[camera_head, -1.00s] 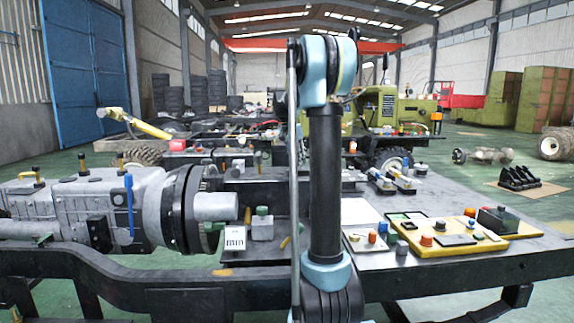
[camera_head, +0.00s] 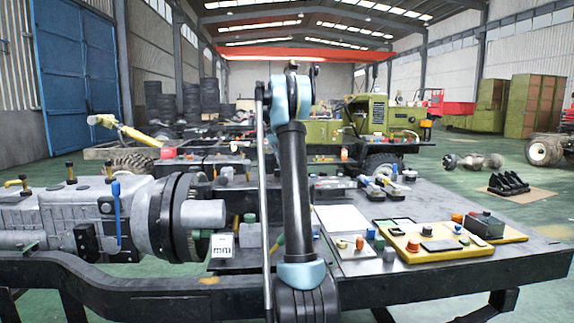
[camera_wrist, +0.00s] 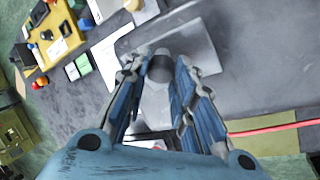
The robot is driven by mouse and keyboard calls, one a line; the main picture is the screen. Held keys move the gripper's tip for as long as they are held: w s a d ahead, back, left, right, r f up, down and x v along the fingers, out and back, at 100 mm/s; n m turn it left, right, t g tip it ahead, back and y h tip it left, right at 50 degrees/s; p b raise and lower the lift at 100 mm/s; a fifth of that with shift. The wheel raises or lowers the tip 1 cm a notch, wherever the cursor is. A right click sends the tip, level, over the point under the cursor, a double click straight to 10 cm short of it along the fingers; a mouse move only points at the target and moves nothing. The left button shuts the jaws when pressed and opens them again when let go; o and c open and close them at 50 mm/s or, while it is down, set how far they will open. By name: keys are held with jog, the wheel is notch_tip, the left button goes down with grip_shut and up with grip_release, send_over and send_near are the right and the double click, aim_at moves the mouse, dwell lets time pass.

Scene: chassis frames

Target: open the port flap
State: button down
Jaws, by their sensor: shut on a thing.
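My gripper (camera_wrist: 162,75) shows in the wrist view, its blue fingers closed in on a dark round-ended piece (camera_wrist: 160,69). This piece stands in front of a flat grey plate (camera_wrist: 203,50) on the dark bench top. I cannot tell whether the piece or the plate is the port flap; no flap can be made out for sure. In the head view my arm stands upright in the middle and my gripper cannot be made out. A grey block with a green knob (camera_head: 249,218) sits beside the arm, partly hidden by it.
A large grey gearbox (camera_head: 125,215) lies at the left of the dark bench (camera_head: 470,272). A yellow board (camera_head: 455,238) with several coloured knobs and a white sheet (camera_head: 342,219) lie right of my arm. A green vehicle (camera_head: 378,122) stands behind.

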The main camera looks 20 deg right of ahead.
jog(key=shift+a, duration=0.15)
jog(key=c, duration=1.3)
grip_release()
jog(key=shift+c, duration=0.2)
jog(key=v, duration=1.2)
jog(key=shift+w, duration=0.1)
